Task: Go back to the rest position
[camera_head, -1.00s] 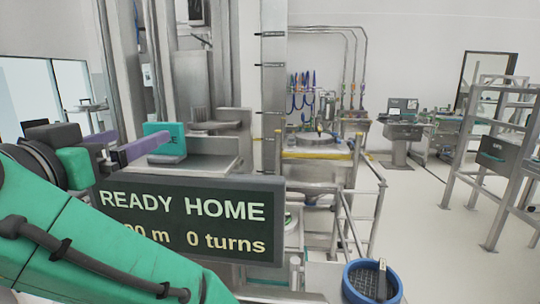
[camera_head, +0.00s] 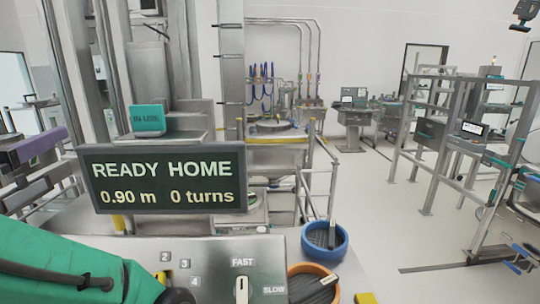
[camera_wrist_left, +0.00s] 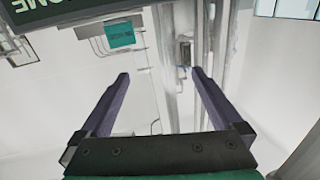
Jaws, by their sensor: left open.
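My left gripper (camera_wrist_left: 160,73) is open and empty in the left wrist view, its two purple fingers apart. In the head view a purple finger (camera_head: 40,147) shows at the left edge; the rest of that gripper is cut off. My green left arm (camera_head: 70,262) crosses the bottom left corner. A dark display (camera_head: 165,180) reads "READY HOME", "0.90 m" and "0 turns". It also shows in part, upside down, in the left wrist view (camera_wrist_left: 70,10). My right gripper is not in view.
A control panel (camera_head: 215,262) with numbers and a FAST/SLOW lever stands in front. A blue-rimmed bowl (camera_head: 325,240) and an orange-rimmed bowl (camera_head: 313,284) are to its right. A teal box (camera_head: 148,118) stands behind the display. Open floor (camera_head: 385,215) lies between the railing and metal frame (camera_head: 435,160).

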